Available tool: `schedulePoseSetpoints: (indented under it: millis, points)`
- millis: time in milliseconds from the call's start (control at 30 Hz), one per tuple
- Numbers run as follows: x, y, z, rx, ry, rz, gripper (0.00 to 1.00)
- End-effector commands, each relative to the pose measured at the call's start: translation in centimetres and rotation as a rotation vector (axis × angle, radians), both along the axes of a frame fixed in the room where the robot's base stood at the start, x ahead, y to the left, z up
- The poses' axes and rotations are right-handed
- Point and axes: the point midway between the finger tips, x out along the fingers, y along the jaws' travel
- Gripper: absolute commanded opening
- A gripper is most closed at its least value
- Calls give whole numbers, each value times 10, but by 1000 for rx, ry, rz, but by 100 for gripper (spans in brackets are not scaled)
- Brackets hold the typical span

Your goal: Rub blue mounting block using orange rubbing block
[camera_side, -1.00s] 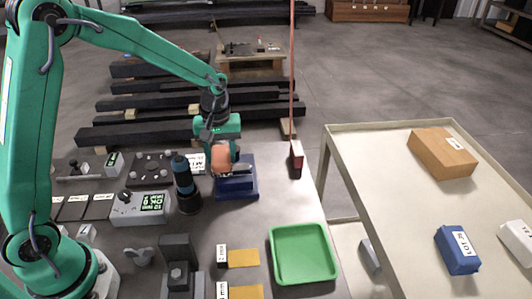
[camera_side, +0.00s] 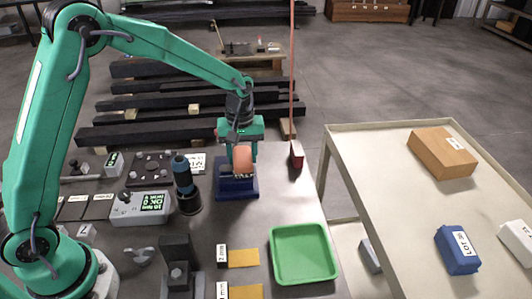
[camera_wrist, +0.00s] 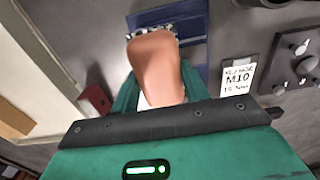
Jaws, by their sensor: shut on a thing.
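The blue mounting block (camera_side: 237,190) stands on the dark table near its back edge; it also shows at the top of the wrist view (camera_wrist: 196,50). The orange rubbing block (camera_side: 242,158) is in my gripper (camera_side: 242,150), over the top of the blue block. In the wrist view the orange block (camera_wrist: 155,65) reaches out past the jaws and overlaps a grey speckled strip at the blue block. I cannot tell for certain whether the two touch. My gripper is shut on the orange block, and its fingertips are mostly hidden.
A dark cylinder with a blue band (camera_side: 184,180) stands close left of the blue block. A red box (camera_side: 296,154) with a cord is to the right. A green tray (camera_side: 303,253) lies at the front right. A cart (camera_side: 400,230) carries several boxes. Bare table lies in front of the block.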

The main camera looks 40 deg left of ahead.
Motion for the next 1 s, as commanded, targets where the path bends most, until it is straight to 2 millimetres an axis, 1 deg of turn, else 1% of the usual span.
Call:
schedulePoseSetpoints:
  millis: [633, 700, 767, 1000]
  points:
    - [-42, 41, 0, 0, 1, 1, 24]
    - [-39, 40, 8, 0, -3, -1, 24]
    - [-39, 40, 24, -1, -6, -1, 24]
    - [-40, 40, 44, 0, -3, -1, 24]
